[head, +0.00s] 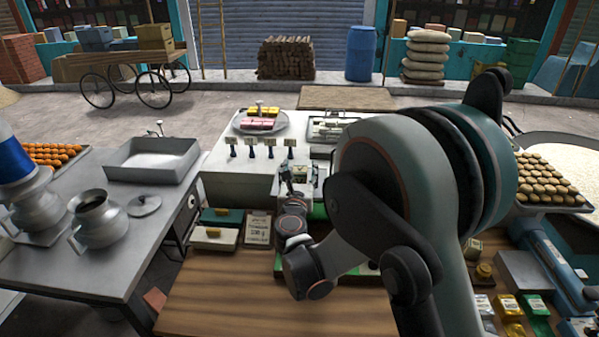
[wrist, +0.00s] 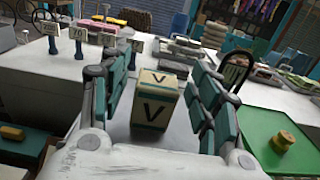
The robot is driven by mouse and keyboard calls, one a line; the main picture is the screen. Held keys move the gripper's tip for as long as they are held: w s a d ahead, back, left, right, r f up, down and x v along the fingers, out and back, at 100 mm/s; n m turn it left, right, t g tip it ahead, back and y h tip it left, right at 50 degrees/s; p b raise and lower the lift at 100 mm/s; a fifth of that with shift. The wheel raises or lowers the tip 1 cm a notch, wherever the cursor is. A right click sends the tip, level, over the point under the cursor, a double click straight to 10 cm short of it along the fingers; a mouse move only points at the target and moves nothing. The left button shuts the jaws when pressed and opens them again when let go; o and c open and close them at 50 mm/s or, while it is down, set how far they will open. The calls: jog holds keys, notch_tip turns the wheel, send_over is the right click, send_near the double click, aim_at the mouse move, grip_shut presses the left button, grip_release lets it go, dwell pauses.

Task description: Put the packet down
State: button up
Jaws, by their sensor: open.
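The packet (wrist: 154,100) is a small cream box with dark green bands and a "V" on its faces. In the wrist view it stands upright, apparently on the white counter (wrist: 185,58), between the two green-padded fingers of my gripper (wrist: 162,75). The fingers are spread, with a visible gap on the right of the packet; the left gap is narrower. In the head view my gripper (head: 299,179) is over the front part of the white counter (head: 245,165), and the packet is too small to make out clearly.
Price signs on dark stands (head: 252,146) line the counter left of my gripper. Behind them is a round tray (head: 280,126) of pink and yellow blocks.

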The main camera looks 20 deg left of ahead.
jog(key=shift+r, duration=0.15)
jog(key=v, duration=1.2)
dwell(1.9)
